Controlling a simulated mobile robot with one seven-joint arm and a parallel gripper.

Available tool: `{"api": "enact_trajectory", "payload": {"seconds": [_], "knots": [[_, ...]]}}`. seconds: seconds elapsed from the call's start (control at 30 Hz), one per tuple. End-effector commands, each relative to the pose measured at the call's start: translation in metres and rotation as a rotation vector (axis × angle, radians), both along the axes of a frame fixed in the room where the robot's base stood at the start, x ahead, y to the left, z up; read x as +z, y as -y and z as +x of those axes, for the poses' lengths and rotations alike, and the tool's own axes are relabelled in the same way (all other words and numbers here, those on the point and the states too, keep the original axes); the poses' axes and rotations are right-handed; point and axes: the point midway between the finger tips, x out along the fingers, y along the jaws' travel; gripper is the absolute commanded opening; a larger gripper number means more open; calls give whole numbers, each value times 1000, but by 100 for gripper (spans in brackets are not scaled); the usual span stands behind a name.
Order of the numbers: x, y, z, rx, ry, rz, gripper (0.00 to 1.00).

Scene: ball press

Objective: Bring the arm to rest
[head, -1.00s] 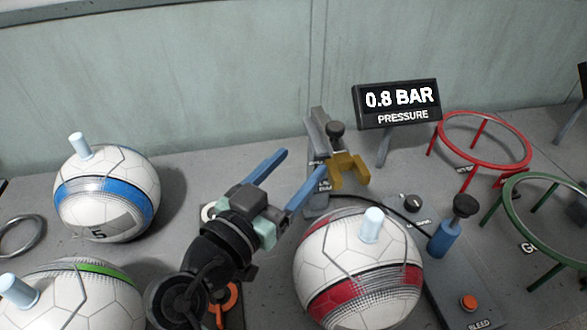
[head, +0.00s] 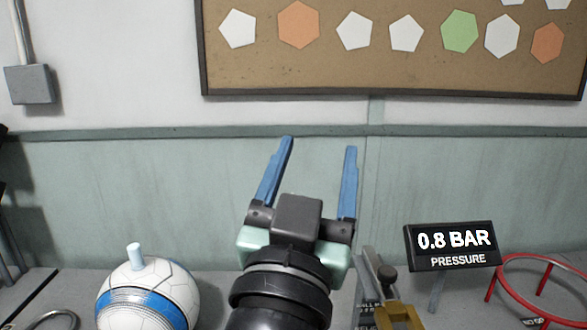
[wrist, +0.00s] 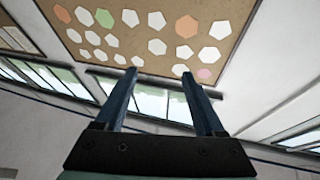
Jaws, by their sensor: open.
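My gripper (head: 318,150) is raised above the bench in the head view, in front of the grey-green wall panel. Its two blue fingers are spread apart and point up, with nothing between them. In the wrist view my gripper (wrist: 160,75) also shows apart and empty, with the pin board (wrist: 150,35) and windows (wrist: 155,100) beyond it.
A white ball with a blue band (head: 148,298) stands at the lower left. The pressure display (head: 452,246) reads 0.8 BAR at the right. A brass-coloured clamp part (head: 398,316) and a red ring stand (head: 540,300) are near it. The air around my gripper is clear.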

Motion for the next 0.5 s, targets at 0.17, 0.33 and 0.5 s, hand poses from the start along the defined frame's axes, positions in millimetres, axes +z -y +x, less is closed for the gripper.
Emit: {"api": "enact_trajectory", "payload": {"seconds": [0.17, 0.33, 0.5], "knots": [[104, -17, -72, 132, 317, -106, 71], [176, -23, -101, 164, 422, -149, 71], [227, -24, -100, 165, 419, -148, 71]]}}
